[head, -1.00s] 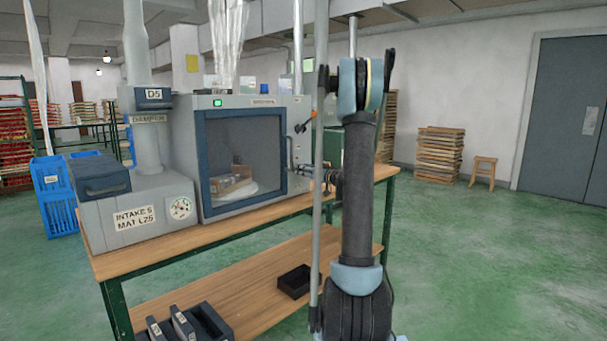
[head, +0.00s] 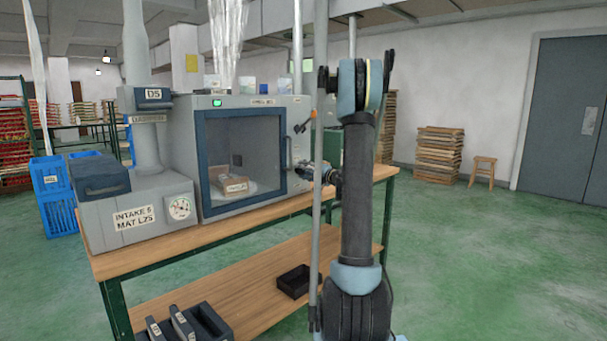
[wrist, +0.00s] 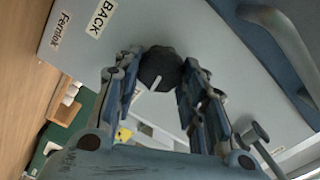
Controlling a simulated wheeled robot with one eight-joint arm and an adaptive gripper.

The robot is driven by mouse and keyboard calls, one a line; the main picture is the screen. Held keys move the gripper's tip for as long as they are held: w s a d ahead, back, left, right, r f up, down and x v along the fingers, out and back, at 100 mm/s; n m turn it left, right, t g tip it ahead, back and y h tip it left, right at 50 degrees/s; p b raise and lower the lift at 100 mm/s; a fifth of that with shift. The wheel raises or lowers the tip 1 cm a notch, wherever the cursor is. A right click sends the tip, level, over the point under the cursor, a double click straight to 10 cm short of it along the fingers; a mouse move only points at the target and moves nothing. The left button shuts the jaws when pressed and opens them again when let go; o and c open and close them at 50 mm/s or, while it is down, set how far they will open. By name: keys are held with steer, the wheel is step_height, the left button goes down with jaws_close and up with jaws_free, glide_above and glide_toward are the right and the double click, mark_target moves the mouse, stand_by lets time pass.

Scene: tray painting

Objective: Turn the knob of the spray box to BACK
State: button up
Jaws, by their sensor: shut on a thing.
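The grey spray box (head: 183,150) stands on the bench with its blue-framed window facing forward. In the wrist view, my gripper (wrist: 164,72) is shut on the dark round knob (wrist: 160,64), one finger on each side. A white line on the knob points down and slightly left in that picture. In the head view, my gripper (head: 318,172) is at the box's right side, and the knob is hidden there.
An orange-tipped lever (head: 306,122) sits above on the box side. An intake unit (head: 140,212) stands left.

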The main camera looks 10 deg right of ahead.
steer(key=m, duration=1)
steer(key=shift+d+f, duration=0.15)
steer(key=shift+f, duration=0.15)
steer(key=m, duration=0.5)
steer(key=shift+f+m, duration=0.15)
steer(key=shift+m, duration=0.15)
steer(key=shift+s+a+m, duration=0.1)
steer(key=shift+a+m, duration=0.05)
steer(key=shift+m, duration=0.95)
steer(key=shift+a+m, duration=0.1)
steer(key=shift+m, duration=1)
steer(key=o, duration=1.1)
steer(key=shift+c, duration=0.2)
